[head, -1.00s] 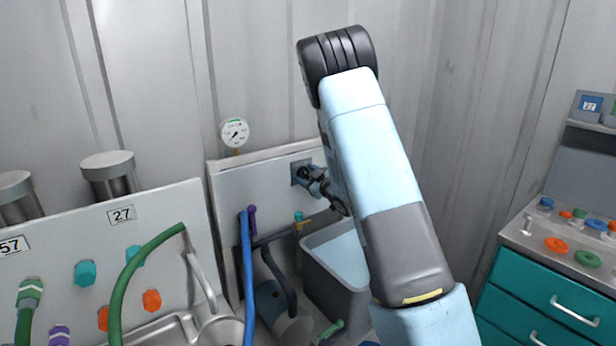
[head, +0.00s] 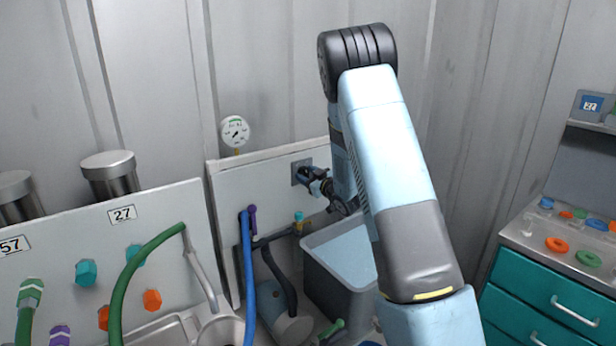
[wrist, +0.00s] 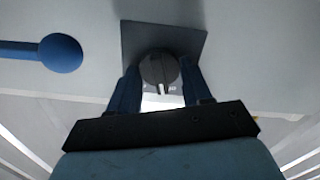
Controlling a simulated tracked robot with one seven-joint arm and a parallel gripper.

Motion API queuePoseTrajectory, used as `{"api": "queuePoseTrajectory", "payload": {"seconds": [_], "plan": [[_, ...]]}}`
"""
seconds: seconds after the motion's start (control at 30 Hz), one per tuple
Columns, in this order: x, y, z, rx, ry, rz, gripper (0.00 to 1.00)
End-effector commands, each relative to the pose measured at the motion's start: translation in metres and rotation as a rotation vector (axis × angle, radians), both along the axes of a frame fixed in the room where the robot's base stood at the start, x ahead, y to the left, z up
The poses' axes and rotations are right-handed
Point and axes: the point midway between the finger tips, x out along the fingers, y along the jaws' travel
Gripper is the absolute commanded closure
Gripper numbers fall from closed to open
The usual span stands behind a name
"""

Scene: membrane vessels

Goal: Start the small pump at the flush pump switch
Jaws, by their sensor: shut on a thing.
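The flush pump switch shows in the wrist view as a dark round knob (wrist: 158,68) with a pale mark, on a square grey plate (wrist: 185,38). In the head view its grey plate (head: 299,168) is on the white panel, partly hidden by my gripper (head: 311,177). In the wrist view my gripper (wrist: 161,82) has one blue finger on each side of the knob and is shut on it. The small pump (head: 288,328) seems to be the grey cylinder on the floor below the panel.
A grey tub (head: 335,265) of pale liquid stands under my forearm. A blue hose (head: 248,280) and a purple handle (head: 253,217) are left of the switch. A round gauge (head: 234,131) is above the panel. A teal drawer cabinet (head: 545,305) stands at right.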

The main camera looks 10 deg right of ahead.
Motion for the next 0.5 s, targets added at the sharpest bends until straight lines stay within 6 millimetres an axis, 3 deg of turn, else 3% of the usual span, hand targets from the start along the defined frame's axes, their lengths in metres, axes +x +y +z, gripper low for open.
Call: {"api": "queuePoseTrajectory", "payload": {"seconds": [0.5], "plan": [[0.0003,-0.0034,-0.0005,0.444,0.184,-0.003,0.82]]}}
